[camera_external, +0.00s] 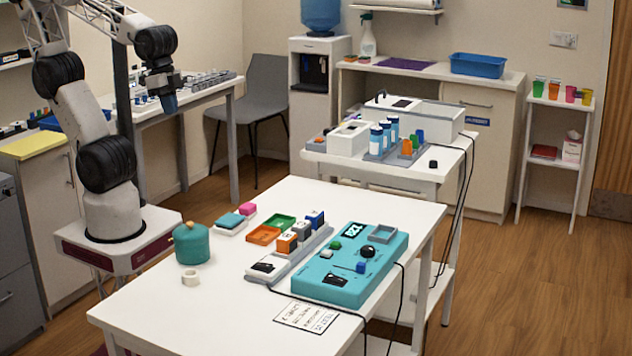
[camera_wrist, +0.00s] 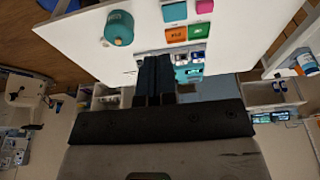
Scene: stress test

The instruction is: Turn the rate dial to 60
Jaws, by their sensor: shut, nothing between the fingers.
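A teal control box (camera_external: 335,286) lies on the white table in the external view. Which knob is the rate dial I cannot tell. My gripper (camera_external: 170,103) is high at the left, well apart from the box. In the wrist view its dark fingers (camera_wrist: 154,70) are together and empty, hiding part of the table.
The white table (camera_external: 150,305) also holds a teal pot (camera_external: 191,243), a white ring (camera_external: 191,278), green and orange trays (camera_external: 264,235), several cubes (camera_external: 287,242) and a printed card (camera_external: 306,316). Cables run off the box. A second table (camera_external: 430,173) with bottles stands behind.

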